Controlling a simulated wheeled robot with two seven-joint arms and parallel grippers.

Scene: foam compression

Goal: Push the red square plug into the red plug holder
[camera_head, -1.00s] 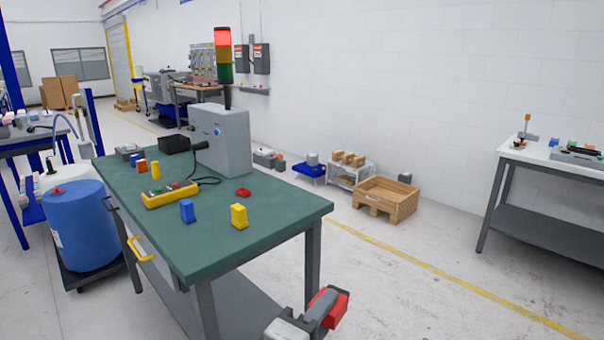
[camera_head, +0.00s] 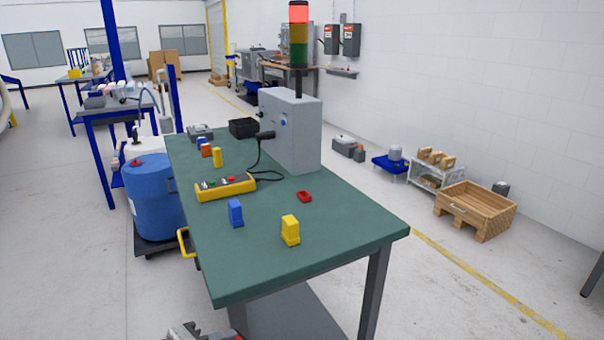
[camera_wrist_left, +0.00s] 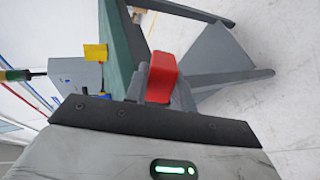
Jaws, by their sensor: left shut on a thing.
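The red square plug (camera_wrist_left: 162,76) is held in my left gripper (camera_wrist_left: 160,88), which is shut on it. In the head view only a sliver of my left gripper (camera_head: 195,332) shows at the bottom edge, below and in front of the green table. A small red part with a recess, which looks like the red plug holder (camera_head: 305,196), lies on the tabletop right of the middle. The plug is well apart from it. My right gripper is not in view.
The green table (camera_head: 270,262) carries a yellow block (camera_head: 290,230), a blue block (camera_head: 235,213), a yellow control box (camera_head: 226,187) with a cable and a grey cabinet (camera_head: 290,130). A blue drum (camera_head: 152,195) stands to the left. The table's near end is clear.

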